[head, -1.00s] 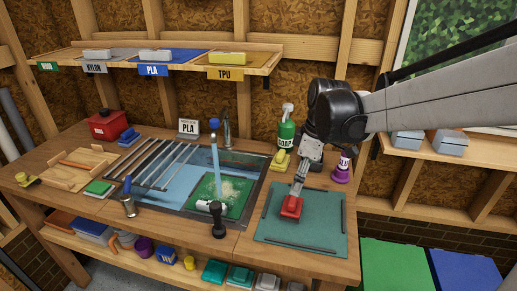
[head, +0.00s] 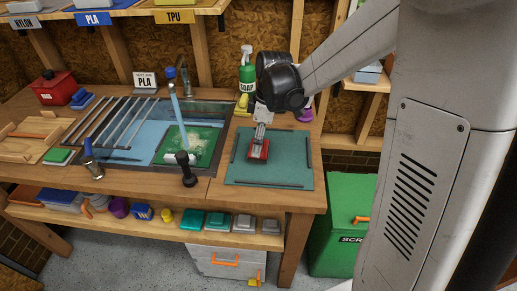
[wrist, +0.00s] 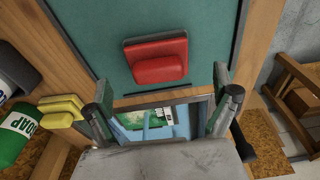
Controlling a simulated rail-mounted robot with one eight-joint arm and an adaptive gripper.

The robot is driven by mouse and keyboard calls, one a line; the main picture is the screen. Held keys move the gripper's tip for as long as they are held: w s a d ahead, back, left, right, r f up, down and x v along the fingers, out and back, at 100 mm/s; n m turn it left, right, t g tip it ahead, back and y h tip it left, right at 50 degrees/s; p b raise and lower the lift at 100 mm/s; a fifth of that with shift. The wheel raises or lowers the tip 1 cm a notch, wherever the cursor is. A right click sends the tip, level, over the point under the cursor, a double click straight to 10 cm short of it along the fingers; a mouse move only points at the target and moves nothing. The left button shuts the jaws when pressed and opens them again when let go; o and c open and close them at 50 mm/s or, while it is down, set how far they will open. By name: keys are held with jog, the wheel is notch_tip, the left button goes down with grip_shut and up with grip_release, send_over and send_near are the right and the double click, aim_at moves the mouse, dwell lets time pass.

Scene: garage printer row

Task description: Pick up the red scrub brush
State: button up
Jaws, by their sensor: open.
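The red scrub brush (head: 260,151) lies on the teal mat (head: 290,172) at the right end of the bench. In the wrist view the brush (wrist: 157,60) shows as a red block on a darker base, lying flat. My gripper (head: 261,138) points down at the brush from above and partly covers it in the head view. In the wrist view my gripper (wrist: 161,88) is open, its two fingers wide apart with nothing between them. The brush appears just beyond the fingertips, and I cannot tell whether they touch it.
The green soap bottle (head: 247,70) and a yellow item (head: 242,101) stand behind the mat. The sink (head: 150,150), with a green board and a black-handled tool (head: 187,167), lies left of it. A green bin (head: 335,210) stands on the floor at right.

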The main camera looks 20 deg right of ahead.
jog(key=f, duration=0.4)
jog(key=shift+w+a+f, duration=0.2)
jog(key=shift+f, duration=0.2)
jog(key=c, duration=1.3)
jog(key=shift+r, duration=0.1)
jog(key=shift+r, duration=0.45)
jog(key=r, duration=0.2)
jog(key=a+r, duration=0.1)
jog(key=shift+s+r, duration=0.3)
jog(key=shift+r, duration=0.1)
jog(key=s+a+r, duration=0.1)
jog(key=a+r, duration=0.1)
jog(key=a, duration=0.1)
jog(key=s+a+r, duration=0.2)
jog(key=a, duration=0.1)
jog(key=s+a+r, duration=0.2)
jog(key=a, duration=0.1)
jog(key=shift+a+r, duration=0.1)
